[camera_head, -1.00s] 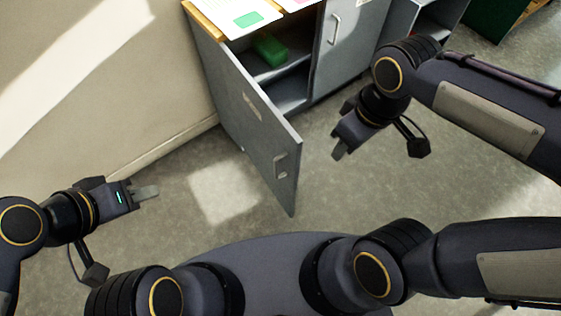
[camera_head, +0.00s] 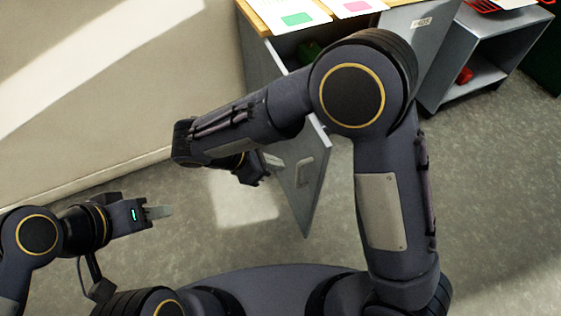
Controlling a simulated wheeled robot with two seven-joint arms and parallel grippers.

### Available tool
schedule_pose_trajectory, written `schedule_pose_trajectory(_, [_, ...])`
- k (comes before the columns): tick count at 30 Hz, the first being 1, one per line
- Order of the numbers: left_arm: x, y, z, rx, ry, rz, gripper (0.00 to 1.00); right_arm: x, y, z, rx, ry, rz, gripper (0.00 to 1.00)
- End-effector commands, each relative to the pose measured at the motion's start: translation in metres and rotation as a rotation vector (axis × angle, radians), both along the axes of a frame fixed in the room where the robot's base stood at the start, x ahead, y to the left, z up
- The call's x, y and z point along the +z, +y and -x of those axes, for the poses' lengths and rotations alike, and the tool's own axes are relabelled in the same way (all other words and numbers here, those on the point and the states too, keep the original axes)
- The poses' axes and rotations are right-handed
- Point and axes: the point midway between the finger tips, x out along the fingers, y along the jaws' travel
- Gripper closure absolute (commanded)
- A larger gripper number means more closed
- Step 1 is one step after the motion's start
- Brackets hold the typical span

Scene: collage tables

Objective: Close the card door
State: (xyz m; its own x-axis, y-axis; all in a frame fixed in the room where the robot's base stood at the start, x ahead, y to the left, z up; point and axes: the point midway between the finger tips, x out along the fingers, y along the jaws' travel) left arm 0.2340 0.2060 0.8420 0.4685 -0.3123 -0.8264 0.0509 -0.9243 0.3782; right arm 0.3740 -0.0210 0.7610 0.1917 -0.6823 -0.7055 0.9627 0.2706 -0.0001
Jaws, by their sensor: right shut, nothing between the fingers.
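The grey card door (camera_head: 312,190) stands swung open from the cabinet, its free edge toward me and its handle (camera_head: 304,172) on the face turned left. My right arm reaches across in front of the cabinet and hides much of the door's upper part and the opening. My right gripper (camera_head: 272,161) is shut and empty, on the left, outer side of the door, close to its handle; I cannot tell whether it touches. My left gripper (camera_head: 160,211) is farther left, over the floor, away from the door; its fingers show edge-on.
Cards (camera_head: 297,18) lie on the wooden cabinet top (camera_head: 258,22). A green object (camera_head: 311,50) shows inside the cabinet. A labelled grey door (camera_head: 424,36) and an open shelf unit (camera_head: 478,58) stand to the right. A beige wall (camera_head: 110,125) runs along the left.

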Motion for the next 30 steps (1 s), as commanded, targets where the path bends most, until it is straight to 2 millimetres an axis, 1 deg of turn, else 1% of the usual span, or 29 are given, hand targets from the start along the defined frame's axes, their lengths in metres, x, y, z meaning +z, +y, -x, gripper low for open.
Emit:
schedule_pose_trajectory(1, [-0.004,0.0,0.0,0.0,0.0,0.0,0.64,-0.01,-0.008,-0.002,-0.002,0.002,0.002,1.0])
schedule_pose_trajectory(3, [-0.007,0.0,0.0,0.0,0.0,0.0,0.64,-0.021,-0.019,-0.005,-0.003,0.004,0.001,1.0])
schedule_pose_trajectory(10, [-0.016,0.0,0.0,0.0,0.0,0.0,0.64,-0.055,-0.052,-0.014,-0.004,0.003,0.0,1.0])
schedule_pose_trajectory(15, [-0.017,0.0,0.0,0.0,0.0,0.0,0.64,-0.054,-0.077,-0.021,-0.004,0.0,-0.003,1.0])
schedule_pose_trajectory(18, [-0.017,0.0,0.0,0.0,0.0,0.0,0.64,-0.053,-0.085,-0.023,-0.004,0.0,-0.003,1.0])
schedule_pose_trajectory(22, [-0.018,0.0,0.0,0.0,0.0,0.0,0.64,-0.053,-0.09,-0.024,-0.003,0.001,-0.002,1.0])
schedule_pose_trajectory(30, [-0.017,0.0,0.0,0.0,0.0,0.0,0.64,-0.053,-0.091,-0.025,-0.001,0.001,-0.002,1.0])
